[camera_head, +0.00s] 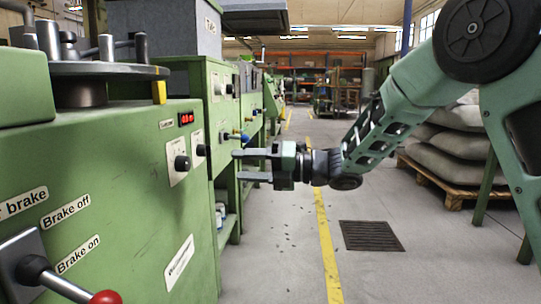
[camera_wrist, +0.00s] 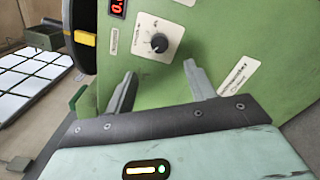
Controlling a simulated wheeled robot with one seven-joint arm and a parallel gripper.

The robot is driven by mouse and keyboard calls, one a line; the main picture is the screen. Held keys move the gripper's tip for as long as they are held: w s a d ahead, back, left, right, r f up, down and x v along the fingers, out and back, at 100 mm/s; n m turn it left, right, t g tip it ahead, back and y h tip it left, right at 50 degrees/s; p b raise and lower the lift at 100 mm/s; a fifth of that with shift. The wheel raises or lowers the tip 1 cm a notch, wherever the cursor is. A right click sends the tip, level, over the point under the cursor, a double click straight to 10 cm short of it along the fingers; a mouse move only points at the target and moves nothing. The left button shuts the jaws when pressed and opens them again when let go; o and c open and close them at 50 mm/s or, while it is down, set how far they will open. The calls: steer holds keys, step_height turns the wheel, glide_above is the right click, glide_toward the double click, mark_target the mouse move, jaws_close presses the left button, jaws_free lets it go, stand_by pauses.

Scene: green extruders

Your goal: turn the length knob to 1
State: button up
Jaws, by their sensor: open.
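A black round knob (camera_head: 182,163) sits on a white plate on the green machine front, below a red digital display (camera_head: 186,119). The same kind of knob (camera_wrist: 158,43) shows in the wrist view, ahead of and between my fingers, with a light pointer mark. A second black knob (camera_head: 201,150) is just right of the first in the head view. The plate lettering is too small to read, so I cannot confirm which is the length knob. My gripper (camera_head: 238,165) is open and empty, to the right of the knobs, with its fingers pointing left; its fingertips (camera_wrist: 160,75) are apart from the knob.
The green machine (camera_head: 110,200) fills the left side, with a red-ended brake lever (camera_head: 80,290) low in front. More green machines stand behind. Sacks on a pallet (camera_head: 450,150) are at the right. A floor grate (camera_head: 370,236) and open floor lie below my arm.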

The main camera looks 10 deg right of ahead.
steer(key=shift+p+v, duration=0.7)
steer(key=shift+v, duration=2)
